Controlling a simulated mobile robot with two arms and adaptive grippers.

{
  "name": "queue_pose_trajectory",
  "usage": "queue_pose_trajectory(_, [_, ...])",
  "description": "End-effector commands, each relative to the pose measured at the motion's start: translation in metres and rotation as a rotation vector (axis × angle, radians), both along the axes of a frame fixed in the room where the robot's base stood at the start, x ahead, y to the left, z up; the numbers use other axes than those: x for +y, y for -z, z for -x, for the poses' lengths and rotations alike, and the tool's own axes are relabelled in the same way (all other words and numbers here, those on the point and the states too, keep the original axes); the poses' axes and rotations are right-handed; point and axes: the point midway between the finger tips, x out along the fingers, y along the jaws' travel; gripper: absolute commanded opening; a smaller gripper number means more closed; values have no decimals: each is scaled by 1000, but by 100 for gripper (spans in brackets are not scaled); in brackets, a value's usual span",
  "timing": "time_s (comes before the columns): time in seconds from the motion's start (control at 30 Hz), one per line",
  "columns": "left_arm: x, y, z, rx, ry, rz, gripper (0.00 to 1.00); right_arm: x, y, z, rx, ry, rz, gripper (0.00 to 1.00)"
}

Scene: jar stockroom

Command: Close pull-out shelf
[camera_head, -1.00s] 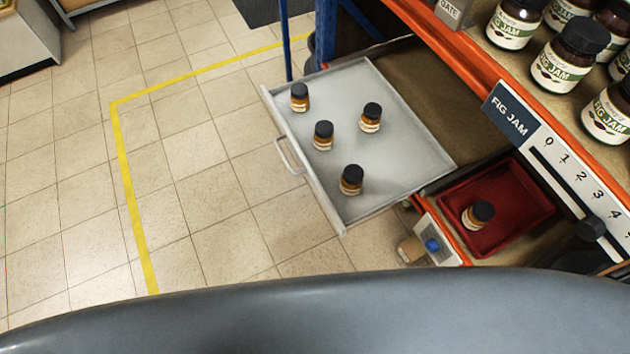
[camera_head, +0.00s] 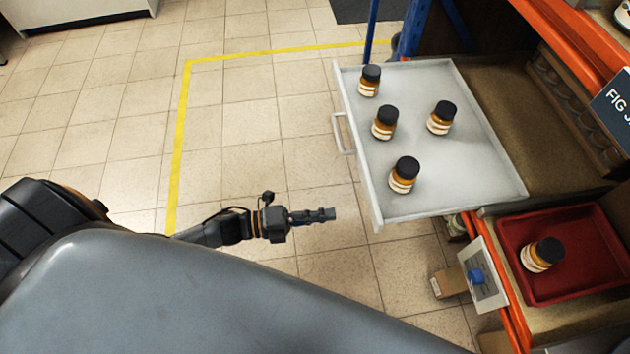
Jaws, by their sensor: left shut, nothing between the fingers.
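The grey pull-out shelf (camera_head: 460,165) is pulled out from the rack over the floor. Several small jars with black lids stand upright on it, such as the front jar (camera_head: 404,175). Its handle (camera_head: 341,134) is on the left side of its front panel. My left gripper (camera_head: 333,214) is shut and empty, pointing right, to the left of the shelf's near front corner and apart from it. My right gripper is not in view.
A red tray (camera_head: 570,285) with one jar (camera_head: 542,254) sits on the rack below and right of the shelf. A cardboard box (camera_head: 449,282) is beside the rack's edge. A blue rack post (camera_head: 415,30) stands behind the shelf. The tiled floor left of the shelf is clear.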

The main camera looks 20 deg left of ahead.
Motion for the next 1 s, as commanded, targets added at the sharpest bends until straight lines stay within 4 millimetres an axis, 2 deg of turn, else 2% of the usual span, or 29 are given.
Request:
queue_pose_trajectory(0.2, [-40, -1, -28, -1, -2, 3, 0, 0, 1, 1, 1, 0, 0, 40])
queue_pose_trajectory(0.4, [-63, 0, -43, 2, -2, 1, 0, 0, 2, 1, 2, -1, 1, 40])
queue_pose_trajectory(0.6, [-72, 1, -49, 4, -3, 0, 0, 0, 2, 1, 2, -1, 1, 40])
queue_pose_trajectory(1.0, [-73, 1, -50, 3, -3, 1, 0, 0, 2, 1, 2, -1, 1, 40])
